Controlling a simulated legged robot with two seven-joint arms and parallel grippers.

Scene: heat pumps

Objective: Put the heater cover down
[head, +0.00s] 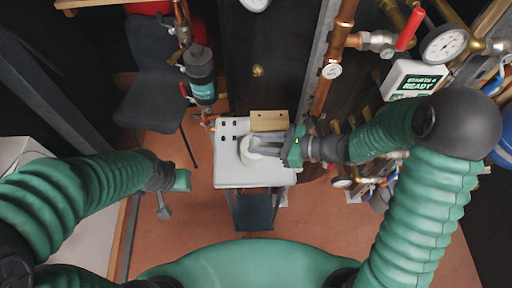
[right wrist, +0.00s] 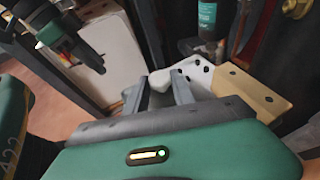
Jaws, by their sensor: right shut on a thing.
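My right gripper (head: 262,147) reaches in from the right over a small pale stand top (head: 268,177). It is shut on a white rounded piece (head: 248,158), which I take to be the heater cover. In the right wrist view the white piece (right wrist: 161,79) shows between the two grey fingers; its lower part is hidden. I cannot tell whether it touches the surface below. My left gripper (head: 168,200) hangs over the floor left of the stand, apart from it; its jaw state is unclear. It also shows in the right wrist view (right wrist: 92,58).
A tan block (head: 268,120) sits at the back of the stand, close to the right gripper. Copper pipes (head: 325,80), a gauge (head: 445,44) and a "READY" sign (head: 412,80) crowd the right. A dark chair (head: 150,100) stands back left. Reddish floor (head: 190,235) is open in front.

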